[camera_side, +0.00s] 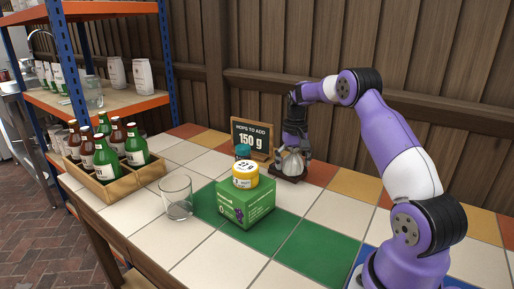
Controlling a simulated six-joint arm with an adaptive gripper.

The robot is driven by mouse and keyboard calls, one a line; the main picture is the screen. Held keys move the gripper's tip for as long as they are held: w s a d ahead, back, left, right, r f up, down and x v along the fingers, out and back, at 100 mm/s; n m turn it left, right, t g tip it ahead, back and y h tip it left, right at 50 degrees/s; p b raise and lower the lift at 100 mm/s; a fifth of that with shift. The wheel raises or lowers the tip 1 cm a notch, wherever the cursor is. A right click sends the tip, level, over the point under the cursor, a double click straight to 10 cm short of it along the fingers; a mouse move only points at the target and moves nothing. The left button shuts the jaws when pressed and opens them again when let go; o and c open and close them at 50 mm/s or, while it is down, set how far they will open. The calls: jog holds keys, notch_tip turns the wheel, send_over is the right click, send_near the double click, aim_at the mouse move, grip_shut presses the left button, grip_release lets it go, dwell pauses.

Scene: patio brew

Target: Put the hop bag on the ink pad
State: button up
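A pale grey, rounded bag, which looks like the hop bag (291,164), is at the back of the tiled table, right of the chalkboard sign. It sits on or just above a flat dark square piece (287,176), possibly the ink pad; whether the two touch is hard to tell. My gripper (293,153) points down from above, with its dark fingers around the upper part of the bag. The fingers are too small to show whether they press on it.
A yellow jar (245,176) stands on a green box (246,203) in front of the bag, with a teal item (243,151) behind. The chalkboard sign (252,138) stands close behind. An empty glass (177,198) and bottle crate (111,185) are left. The front-right tiles are clear.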

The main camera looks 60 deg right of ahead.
jog(key=shift+r, duration=0.15)
notch_tip(320, 180, up, 11)
jog(key=shift+w+f, duration=0.15)
jog(key=shift+a+r, duration=0.1)
jog(key=shift+r, duration=0.55)
jog(key=s+a+r+n+t, duration=0.1)
jog(key=a+r+n, duration=0.15)
jog(key=a, duration=0.55)
jog(key=a+r+n+t, duration=0.2)
jog(key=a+r, duration=0.2)
jog(key=a, duration=0.4)
jog(key=s+a+f+n+t, duration=0.2)
jog(key=s+a+f+n, duration=0.2)
jog(key=s+a, duration=0.6)
jog(key=shift+s+a+f+t, duration=0.35)
jog(key=shift+s+f, duration=0.3)
jog(key=shift+s, duration=0.35)
